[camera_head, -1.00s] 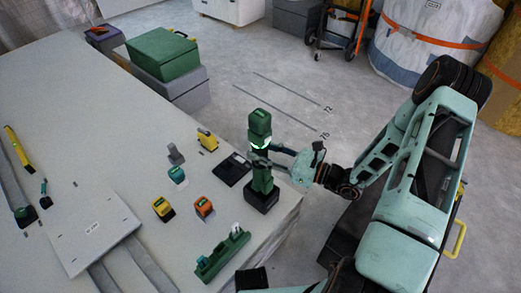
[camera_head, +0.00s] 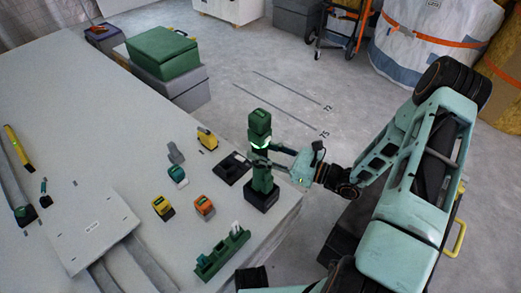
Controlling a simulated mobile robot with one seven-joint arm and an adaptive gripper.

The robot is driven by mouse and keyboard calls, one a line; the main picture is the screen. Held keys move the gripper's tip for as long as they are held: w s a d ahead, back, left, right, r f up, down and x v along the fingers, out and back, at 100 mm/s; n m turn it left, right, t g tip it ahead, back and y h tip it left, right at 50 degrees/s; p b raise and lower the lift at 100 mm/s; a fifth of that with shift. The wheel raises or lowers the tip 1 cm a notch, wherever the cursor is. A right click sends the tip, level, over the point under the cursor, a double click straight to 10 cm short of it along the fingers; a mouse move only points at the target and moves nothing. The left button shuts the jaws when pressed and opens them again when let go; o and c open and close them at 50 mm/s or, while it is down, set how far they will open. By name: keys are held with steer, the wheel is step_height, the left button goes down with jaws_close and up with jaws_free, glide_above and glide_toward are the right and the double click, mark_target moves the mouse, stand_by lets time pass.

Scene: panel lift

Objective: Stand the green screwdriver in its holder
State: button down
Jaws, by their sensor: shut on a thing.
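The green screwdriver (camera_head: 259,123) stands upright near the right edge of the table, with a green body, a lit band and a dark middle. My gripper (camera_head: 262,157) reaches in from the right and is shut on its middle part. Below the grip is a green section above a black block (camera_head: 262,199) at the table's edge. I cannot tell whether that block is the tool's own base or its holder, or whether it touches the table. A long green rack (camera_head: 222,253) with slots and a white piece lies nearer the front edge.
A flat dark tray (camera_head: 232,168) lies just left of the tool. Several small yellow, orange, teal and grey blocks stand left of it. A pale panel (camera_head: 88,232) lies on the table (camera_head: 90,130) at the left. Open floor lies beyond the table's right edge.

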steer(key=shift+f+b, duration=1.55)
steer(key=shift+f, duration=0.65)
stand_by(1.0)
steer(key=c, duration=1.4)
jaws_free()
steer(key=shift+o, duration=0.7)
steer(key=shift+f, duration=0.2)
steer(key=o, duration=0.7)
steer(key=shift+o, duration=0.3)
steer(key=shift+s+d+r, duration=0.1)
steer(key=shift+s+d, duration=0.05)
steer(key=shift+d, duration=0.15)
steer(key=shift+v, duration=1.25)
steer(key=v, duration=0.9)
steer(key=shift+p, duration=0.45)
